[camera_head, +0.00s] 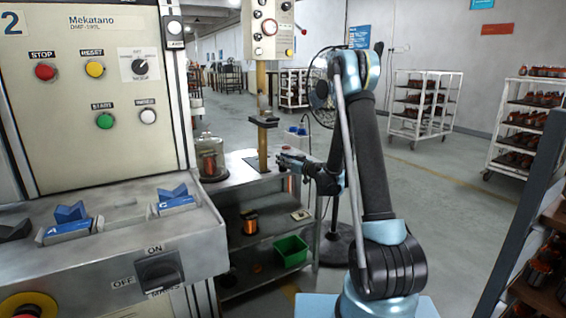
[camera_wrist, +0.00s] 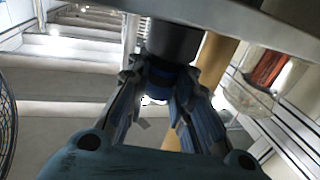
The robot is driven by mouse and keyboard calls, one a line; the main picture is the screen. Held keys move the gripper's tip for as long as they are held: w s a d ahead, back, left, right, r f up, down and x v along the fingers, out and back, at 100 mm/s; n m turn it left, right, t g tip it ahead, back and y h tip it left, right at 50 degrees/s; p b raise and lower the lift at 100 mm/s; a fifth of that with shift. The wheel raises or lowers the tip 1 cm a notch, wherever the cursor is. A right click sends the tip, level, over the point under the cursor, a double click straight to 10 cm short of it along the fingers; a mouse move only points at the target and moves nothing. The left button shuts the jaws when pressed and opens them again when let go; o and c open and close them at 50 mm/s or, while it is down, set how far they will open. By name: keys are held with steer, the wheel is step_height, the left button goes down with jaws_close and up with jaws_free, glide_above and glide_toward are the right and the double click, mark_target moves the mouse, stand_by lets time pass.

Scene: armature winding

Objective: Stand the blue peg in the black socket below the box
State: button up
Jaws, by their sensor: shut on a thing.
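The box (camera_head: 266,28) sits high on a yellow post (camera_head: 262,90) in the head view. A black socket bracket (camera_head: 263,121) juts from the post below it. My gripper (camera_head: 283,161) is right of the post and lower than the bracket. In the wrist view my gripper (camera_wrist: 160,88) is shut on a blue piece, which I take for the blue peg (camera_wrist: 157,76). A dark cylinder (camera_wrist: 174,42) shows directly above the blue piece, under a grey slab. I cannot tell whether this cylinder is part of the peg or the socket. The peg's ends are hidden.
A glass jar with a copper coil (camera_head: 211,158) stands on the bench left of the post. A green bin (camera_head: 290,250) and a copper spool (camera_head: 250,222) are on the shelves below. The control panel (camera_head: 95,100) fills the left. Open floor lies behind my arm.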

steer(key=o, duration=1)
steer(key=shift+o, duration=0.2)
steer(key=shift+s, duration=0.1)
steer(key=s+d+r+m+g+h, duration=0.1)
steer(key=s+d+r+g+h, duration=0.15)
steer(key=s, duration=0.55)
steer(key=s+d+r+g+h, duration=0.1)
steer(key=s+d, duration=0.3)
steer(key=s, duration=0.5)
steer(key=s+d+r+m+g+h, duration=0.15)
steer(key=s+d, duration=0.25)
steer(key=s, duration=0.4)
steer(key=s+d+f+m+g+h, duration=0.2)
steer(key=s+d, duration=0.6)
steer(key=s, duration=0.6)
steer(key=s+d+f+m+g+h, duration=0.2)
steer(key=s+d+f+m+h, duration=0.3)
steer(key=s+d, duration=0.4)
steer(key=s+f+h, duration=0.1)
steer(key=s, duration=0.3)
steer(key=shift+s+d+f+g+h, duration=0.2)
steer(key=shift+s+f+g+h, duration=0.1)
steer(key=shift+s+f, duration=0.1)
